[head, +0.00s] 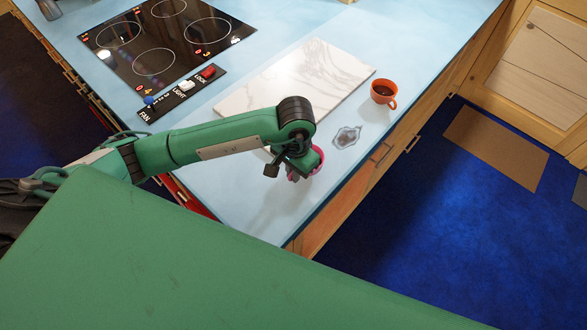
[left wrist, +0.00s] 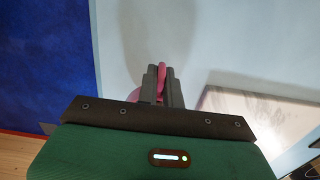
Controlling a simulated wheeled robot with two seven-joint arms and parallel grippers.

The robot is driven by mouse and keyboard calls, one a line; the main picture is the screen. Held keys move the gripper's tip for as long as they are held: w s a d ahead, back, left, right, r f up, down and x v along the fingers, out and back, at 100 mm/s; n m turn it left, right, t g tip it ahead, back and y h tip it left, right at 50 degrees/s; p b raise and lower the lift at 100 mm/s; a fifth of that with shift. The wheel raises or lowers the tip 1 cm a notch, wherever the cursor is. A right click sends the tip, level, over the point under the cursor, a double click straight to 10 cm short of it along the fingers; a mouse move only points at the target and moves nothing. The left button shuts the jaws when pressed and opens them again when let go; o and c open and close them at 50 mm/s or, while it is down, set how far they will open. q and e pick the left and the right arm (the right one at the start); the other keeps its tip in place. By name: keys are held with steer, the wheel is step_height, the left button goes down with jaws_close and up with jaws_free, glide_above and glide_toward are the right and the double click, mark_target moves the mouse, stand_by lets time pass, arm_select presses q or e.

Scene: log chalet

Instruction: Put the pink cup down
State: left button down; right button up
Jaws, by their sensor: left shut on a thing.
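The pink cup (head: 319,160) shows in the head view near the counter's front corner, mostly hidden behind my left gripper (head: 284,170). In the left wrist view the pink cup (left wrist: 161,77) shows as a thin upright part, which looks like its handle, between the two grey fingers of my left gripper (left wrist: 162,88). The fingers are shut on it. More pink shows low behind the fingers. The cup is over the pale blue counter (head: 232,188); I cannot tell whether its base touches the surface. My right gripper is not in view.
A white marble board (head: 310,72) lies behind the cup. An orange cup (head: 383,93) with dark liquid stands right of the board. A grey patch (head: 346,137), perhaps a spill, lies between them and the pink cup. A black cooktop (head: 165,38) and switch panel (head: 183,92) are farther left.

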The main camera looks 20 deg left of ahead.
arm_select(q)
steer(key=shift+f, duration=0.1)
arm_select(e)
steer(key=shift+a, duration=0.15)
arm_select(q)
steer(key=shift+f+b, duration=0.2)
steer(key=shift+b, duration=0.15)
steer(key=c, duration=1.6)
jaws_free()
steer(key=shift+r, duration=0.1)
steer(key=shift+o, duration=0.2)
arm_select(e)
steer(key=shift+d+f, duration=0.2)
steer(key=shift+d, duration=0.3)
